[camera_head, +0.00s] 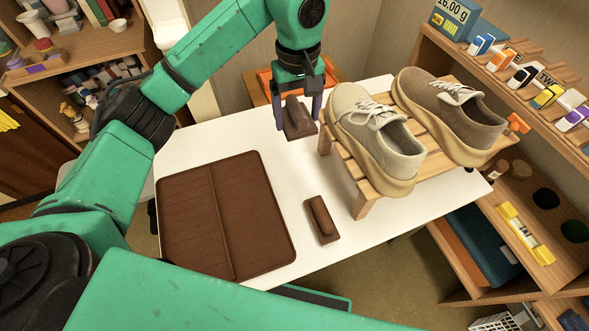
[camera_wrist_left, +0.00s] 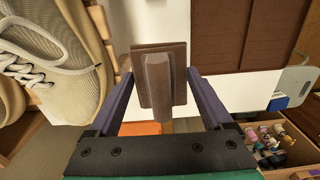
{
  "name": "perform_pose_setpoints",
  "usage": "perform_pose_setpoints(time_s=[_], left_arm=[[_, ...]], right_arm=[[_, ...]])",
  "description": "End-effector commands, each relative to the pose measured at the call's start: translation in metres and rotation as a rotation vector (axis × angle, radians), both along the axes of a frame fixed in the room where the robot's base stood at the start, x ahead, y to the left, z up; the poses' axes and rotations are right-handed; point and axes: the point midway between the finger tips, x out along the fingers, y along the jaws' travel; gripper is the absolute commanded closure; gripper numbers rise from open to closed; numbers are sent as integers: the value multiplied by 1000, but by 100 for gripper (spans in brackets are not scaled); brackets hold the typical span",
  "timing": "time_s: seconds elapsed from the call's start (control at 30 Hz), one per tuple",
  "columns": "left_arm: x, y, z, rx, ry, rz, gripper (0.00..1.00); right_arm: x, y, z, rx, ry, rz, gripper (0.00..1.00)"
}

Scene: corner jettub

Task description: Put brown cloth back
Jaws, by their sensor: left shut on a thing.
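My left gripper (camera_head: 299,112) points down at the far side of the white table, left of the shoes. It is shut on a brown cloth (camera_head: 300,122), a small flat pad with a raised grip. In the left wrist view the brown cloth (camera_wrist_left: 158,82) sits between the fingers. A similar brown pad with a raised grip (camera_head: 322,220) lies on the table nearer to me. A large dark brown mat (camera_head: 225,215) with a ribbed left half lies flat on the left of the table. I cannot tell whether the held pad touches the table. My right gripper is not in view.
A slatted wooden rack (camera_head: 361,202) holds a beige shoe (camera_head: 375,135) and a brown shoe (camera_head: 455,112), close right of my left gripper. Shelves with small boxes (camera_head: 545,97) stand at the right.

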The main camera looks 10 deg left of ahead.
Motion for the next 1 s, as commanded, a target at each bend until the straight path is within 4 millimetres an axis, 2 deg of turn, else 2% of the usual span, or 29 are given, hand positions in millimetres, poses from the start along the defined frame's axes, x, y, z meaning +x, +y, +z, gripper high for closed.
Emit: perform_pose_setpoints(time_s=[0.07,0.23,0.5,0.67,0.8,1.0], left_arm=[[0,-3,-9,2,6,13,68],[-2,-2,-62,0,12,15,68],[-1,-2,-140,2,7,14,68],[0,-1,-162,2,5,14,68],[-1,-2,-190,1,6,14,68],[1,-1,-196,2,0,12,68]], right_arm=[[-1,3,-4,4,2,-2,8],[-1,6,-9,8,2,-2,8],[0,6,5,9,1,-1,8],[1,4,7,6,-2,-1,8],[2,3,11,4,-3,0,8],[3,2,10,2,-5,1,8]])
